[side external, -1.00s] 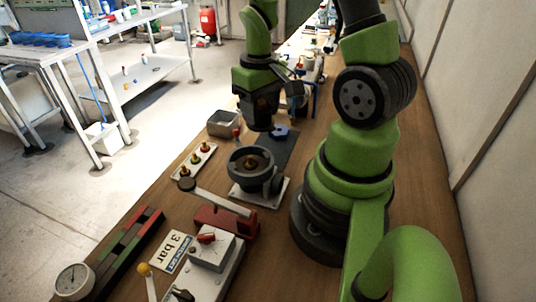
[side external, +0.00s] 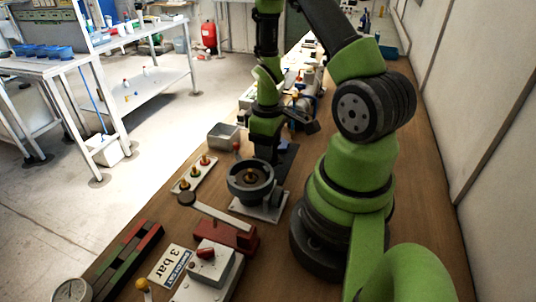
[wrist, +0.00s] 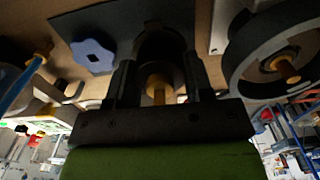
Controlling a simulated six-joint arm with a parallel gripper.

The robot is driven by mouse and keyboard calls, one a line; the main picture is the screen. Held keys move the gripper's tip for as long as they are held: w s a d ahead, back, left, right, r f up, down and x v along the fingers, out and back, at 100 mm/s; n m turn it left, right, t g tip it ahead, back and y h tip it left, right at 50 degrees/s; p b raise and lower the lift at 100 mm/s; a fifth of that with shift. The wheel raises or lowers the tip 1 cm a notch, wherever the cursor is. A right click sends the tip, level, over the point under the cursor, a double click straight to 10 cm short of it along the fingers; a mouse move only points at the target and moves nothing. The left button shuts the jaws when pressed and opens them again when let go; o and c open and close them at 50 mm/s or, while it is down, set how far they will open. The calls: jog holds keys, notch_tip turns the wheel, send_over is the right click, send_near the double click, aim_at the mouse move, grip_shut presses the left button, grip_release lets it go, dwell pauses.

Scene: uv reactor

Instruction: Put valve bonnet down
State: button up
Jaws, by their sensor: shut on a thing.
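The valve bonnet (wrist: 160,45), a dark round part with a brass stem, sits between my two fingers in the wrist view. My gripper (wrist: 162,84) is shut on it, over the dark mat (wrist: 85,22). In the side view my gripper (side external: 266,152) points down, low over the mat (side external: 288,165), just behind the valve body (side external: 251,184). The bonnet is hard to make out there. I cannot tell whether it touches the mat. The blue handwheel (wrist: 93,55) lies on the mat beside the bonnet. The open valve body (wrist: 262,70) is at the right in the wrist view.
A grey metal bin (side external: 223,135) stands left of my gripper. A white plate with several brass fittings (side external: 194,173) lies left of the valve body. A red block with a lever (side external: 226,236) and a grey control box (side external: 212,268) are nearer. Other equipment stands behind.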

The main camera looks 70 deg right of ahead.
jog(key=shift+f, duration=1.3)
jog(key=shift+f, duration=0.15)
jog(key=o, duration=0.9)
notch_tip(320, 180, up, 12)
jog(key=shift+r, duration=0.1)
jog(key=s+a+r+m+t+y, duration=0.1)
jog(key=s+a+r+m+t, duration=0.1)
jog(key=a+r, duration=0.6)
jog(key=s+a+r+m+t+y, duration=0.1)
jog(key=s+a+r+m+t, duration=0.1)
jog(key=a+r+t, duration=0.3)
jog(key=a+r, duration=0.3)
jog(key=r, duration=0.1)
jog(key=shift+a, duration=0.4)
